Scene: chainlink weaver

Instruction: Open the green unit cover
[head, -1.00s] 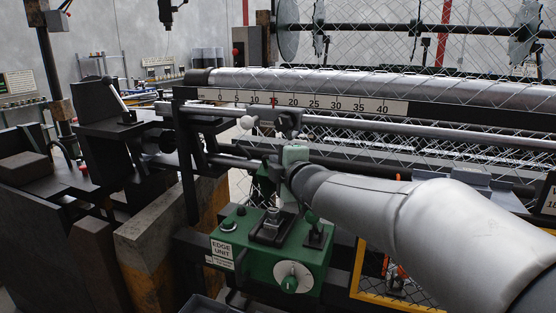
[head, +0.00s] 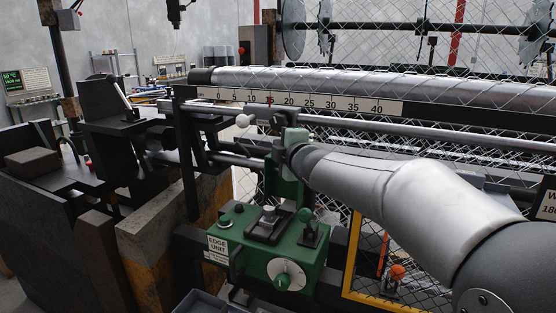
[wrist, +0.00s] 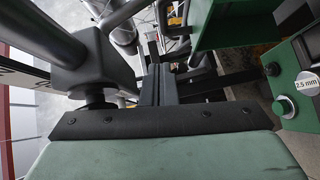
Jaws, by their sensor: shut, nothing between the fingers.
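The green edge unit (head: 255,258) stands below my arm in the head view, with a white dial, a green front knob and a green-topped lever. An upright green panel (head: 283,187) rises behind its top; I cannot tell whether this is the cover. The wrist view shows a green panel (wrist: 225,28) at upper right and the unit's "2.5 mm" dial (wrist: 306,84) at the right edge.
A grey rail (head: 400,132) and a numbered scale (head: 300,98) run close behind my gripper. Chain-link mesh (head: 450,100) hangs behind them. A yellow-framed guard (head: 352,255) stands right of the unit. Dark machinery (head: 110,130) fills the left.

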